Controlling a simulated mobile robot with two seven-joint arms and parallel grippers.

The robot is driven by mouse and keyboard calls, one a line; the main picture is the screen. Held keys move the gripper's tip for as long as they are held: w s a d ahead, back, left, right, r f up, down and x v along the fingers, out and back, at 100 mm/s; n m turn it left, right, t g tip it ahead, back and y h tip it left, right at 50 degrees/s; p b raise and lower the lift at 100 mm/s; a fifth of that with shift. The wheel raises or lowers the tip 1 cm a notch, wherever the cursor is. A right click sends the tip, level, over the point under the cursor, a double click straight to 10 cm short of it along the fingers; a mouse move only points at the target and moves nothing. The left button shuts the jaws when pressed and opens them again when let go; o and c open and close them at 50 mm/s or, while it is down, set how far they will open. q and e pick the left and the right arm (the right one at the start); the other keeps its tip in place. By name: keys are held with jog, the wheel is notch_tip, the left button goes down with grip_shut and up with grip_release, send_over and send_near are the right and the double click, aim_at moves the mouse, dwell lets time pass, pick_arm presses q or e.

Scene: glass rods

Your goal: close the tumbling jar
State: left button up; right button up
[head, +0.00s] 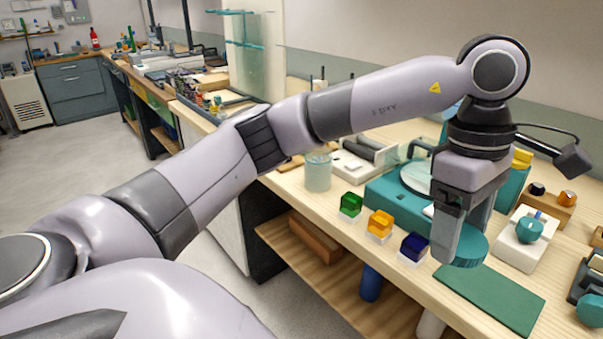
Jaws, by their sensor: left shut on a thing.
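My left gripper (445,240) points down over the right part of the bench, at its front. It is shut on a round teal disc (472,250), which looks like a lid; the fingers cover its left part. A clear, open-looking cup-shaped jar (318,172) stands upright on the bench to the left, apart from the gripper. I cannot tell for sure that it is the tumbling jar. A teal machine (385,197) with a pale round plate stands behind the gripper, partly hidden by it. My right gripper is not in view.
Green (350,206), amber (379,224) and dark blue (413,247) blocks on white bases line the front edge. A green mat (492,298) lies bare at front right. A white device with a teal knob (529,231) stands right of the gripper. A grey roller device (365,155) stands behind the jar.

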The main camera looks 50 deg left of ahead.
pick_arm(q)
jog(key=f, duration=0.1)
jog(key=m, duration=0.1)
jog(key=f, duration=0.1)
jog(key=shift+s+a+f+m, duration=0.25)
jog(key=shift+a+f+m, duration=0.05)
jog(key=shift+a+f, duration=0.1)
jog(key=s+a+f+m+p, duration=0.2)
jog(key=f+m, duration=0.5)
jog(key=f, duration=0.4)
jog(key=s+a+f+m+g+y+p, duration=0.1)
jog(key=s+a+f+m+p, duration=0.2)
jog(key=f+m, duration=0.5)
notch_tip(320, 180, down, 3)
jog(key=shift+s+a+r, duration=0.1)
jog(key=shift+s+a, duration=0.35)
jog(key=shift+a, duration=0.6)
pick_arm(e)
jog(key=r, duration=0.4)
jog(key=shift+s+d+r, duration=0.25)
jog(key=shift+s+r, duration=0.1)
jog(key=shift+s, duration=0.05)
pick_arm(q)
jog(key=shift+a, duration=0.1)
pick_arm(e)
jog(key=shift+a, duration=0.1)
